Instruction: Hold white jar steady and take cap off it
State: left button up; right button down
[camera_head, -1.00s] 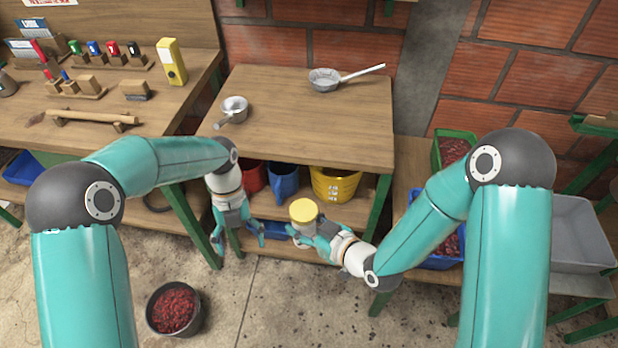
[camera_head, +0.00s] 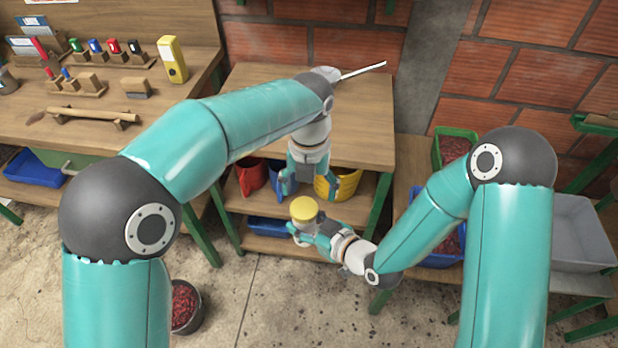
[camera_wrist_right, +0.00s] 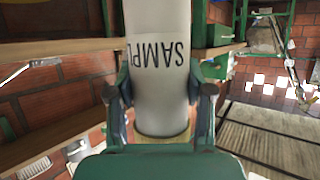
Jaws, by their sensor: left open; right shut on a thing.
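The white jar (camera_wrist_right: 160,85) is held between the fingers of my right gripper (camera_wrist_right: 160,98), with upside-down "SAMPL" lettering showing in the right wrist view. In the head view the jar's yellow cap (camera_head: 303,209) is on top, facing up, and hides most of the jar body. My right gripper (camera_head: 304,233) is shut around the jar in front of the shelf unit. My left gripper (camera_head: 305,190) is open and points down, just above and behind the cap in the picture. No contact with the cap is visible.
A wooden table (camera_head: 355,125) with a lower shelf stands behind the jar. A red jug (camera_head: 251,177) and a yellow bucket (camera_head: 346,186) are on that shelf, close behind my left gripper. A pot of red cherries (camera_head: 185,305) stands on the floor at left.

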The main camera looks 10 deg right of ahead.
aim_at(309, 204)
pick_arm(q)
jog(key=shift+f, duration=2.4)
